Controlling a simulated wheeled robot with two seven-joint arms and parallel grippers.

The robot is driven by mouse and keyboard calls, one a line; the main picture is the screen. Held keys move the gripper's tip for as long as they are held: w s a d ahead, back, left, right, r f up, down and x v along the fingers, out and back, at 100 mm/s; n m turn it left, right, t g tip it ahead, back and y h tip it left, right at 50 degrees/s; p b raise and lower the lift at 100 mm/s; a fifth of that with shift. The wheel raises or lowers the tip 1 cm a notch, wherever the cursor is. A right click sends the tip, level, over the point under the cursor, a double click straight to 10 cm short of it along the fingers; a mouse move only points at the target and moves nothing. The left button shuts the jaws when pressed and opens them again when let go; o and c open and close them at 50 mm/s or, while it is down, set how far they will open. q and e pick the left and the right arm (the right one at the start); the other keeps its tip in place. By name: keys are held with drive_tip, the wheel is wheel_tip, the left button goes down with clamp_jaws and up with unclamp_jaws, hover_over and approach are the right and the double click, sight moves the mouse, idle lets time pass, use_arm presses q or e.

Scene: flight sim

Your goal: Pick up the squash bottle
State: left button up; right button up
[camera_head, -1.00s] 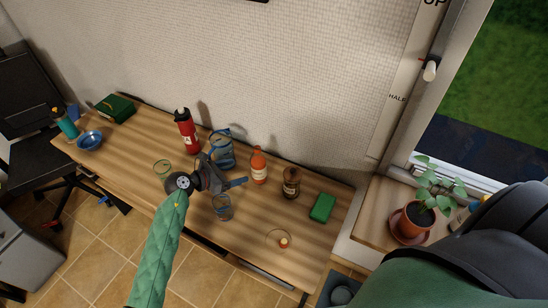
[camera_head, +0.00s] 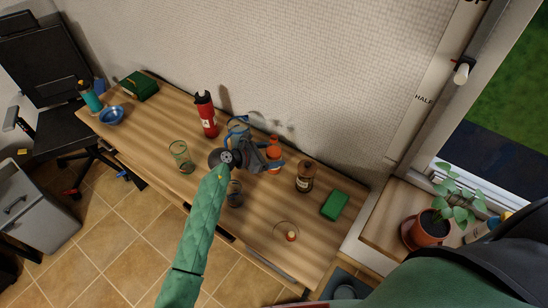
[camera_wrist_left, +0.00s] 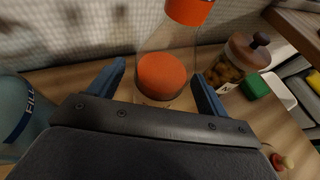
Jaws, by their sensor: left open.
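The squash bottle (camera_head: 274,144) is orange, stands upright on the wooden table and is partly hidden by my left gripper. In the left wrist view the squash bottle (camera_wrist_left: 161,76) is clear, with orange inside and an orange cap at the top. My left gripper (camera_head: 266,155) is open and close to the bottle. In the wrist view the blue fingers of the left gripper (camera_wrist_left: 160,82) lie to either side of the bottle. I cannot tell whether they touch it. My right gripper is not in view.
A filter jug (camera_head: 236,126) stands left of the bottle, partly hidden, with a red flask (camera_head: 206,115) beyond. A brown jar (camera_head: 305,177) and a green box (camera_head: 334,205) stand to the right. Glasses (camera_head: 180,157) (camera_head: 235,194) stand near the front edge.

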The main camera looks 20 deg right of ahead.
use_arm(q)
drive_tip(key=shift+w+d+f, duration=0.1)
drive_tip(key=shift+d+f, duration=0.15)
drive_tip(key=shift+d, duration=0.25)
drive_tip(key=c, duration=1.4)
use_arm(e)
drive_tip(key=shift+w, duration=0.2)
use_arm(q)
drive_tip(key=shift+r, duration=0.15)
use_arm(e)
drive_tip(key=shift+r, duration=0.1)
